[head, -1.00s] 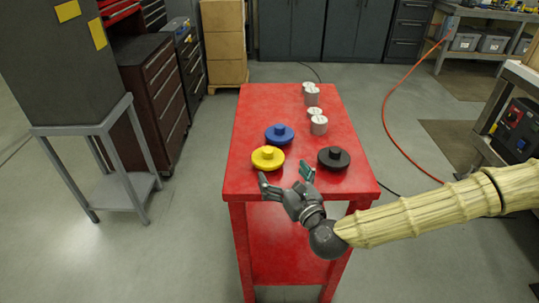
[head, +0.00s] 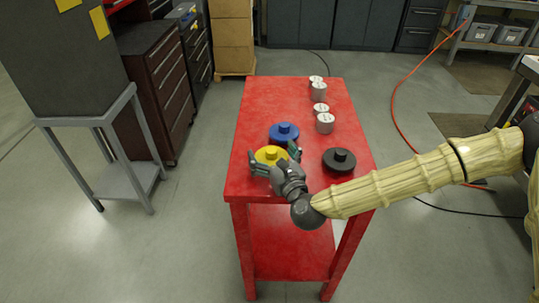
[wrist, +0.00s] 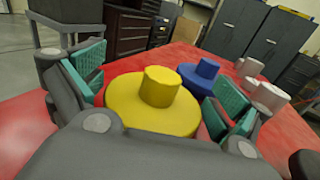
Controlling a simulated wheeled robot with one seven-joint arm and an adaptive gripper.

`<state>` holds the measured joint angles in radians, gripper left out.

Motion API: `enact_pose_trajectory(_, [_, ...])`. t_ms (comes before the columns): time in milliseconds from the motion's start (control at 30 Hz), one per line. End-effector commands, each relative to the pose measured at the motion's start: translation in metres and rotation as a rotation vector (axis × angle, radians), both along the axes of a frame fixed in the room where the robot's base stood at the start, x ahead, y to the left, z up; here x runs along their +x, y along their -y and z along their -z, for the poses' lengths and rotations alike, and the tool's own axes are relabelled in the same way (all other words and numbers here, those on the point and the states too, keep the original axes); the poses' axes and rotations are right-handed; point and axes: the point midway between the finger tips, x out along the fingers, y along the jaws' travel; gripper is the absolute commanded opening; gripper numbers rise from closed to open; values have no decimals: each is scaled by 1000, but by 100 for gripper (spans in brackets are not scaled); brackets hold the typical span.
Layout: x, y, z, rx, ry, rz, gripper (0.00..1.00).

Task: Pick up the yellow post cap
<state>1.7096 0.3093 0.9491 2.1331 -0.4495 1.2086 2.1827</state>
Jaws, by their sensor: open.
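The yellow post cap (wrist: 150,105) is a round disc with a raised knob, lying on the red table (head: 253,107). In the head view the yellow cap (head: 271,153) is partly hidden by my gripper (head: 273,160). In the wrist view my gripper (wrist: 155,95) is open, with its green-padded fingers on the left and right of the cap. The cap's knob stands between the fingers and nothing is gripped. I cannot tell whether the fingers touch the disc.
A blue cap (head: 284,132) lies just behind the yellow one, and a black cap (head: 339,160) lies to its right. Several pale cylinders (head: 325,123) stand along the table's right side. The table's left strip is clear.

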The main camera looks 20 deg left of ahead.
Motion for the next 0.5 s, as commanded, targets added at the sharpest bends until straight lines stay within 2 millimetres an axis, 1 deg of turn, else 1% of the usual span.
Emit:
enact_pose_trajectory(167, [1,1,0,0,0,2,100])
enact_pose_trajectory(200, [1,1,0,0,0,3,96])
enact_pose_trajectory(267, [1,2,0,0,0,3,85])
enact_pose_trajectory(400, [1,1,0,0,0,2,60])
enact_pose_trajectory(433, [1,1,0,0,0,2,57])
enact_pose_trajectory(500, [0,1,0,1,1,2,57])
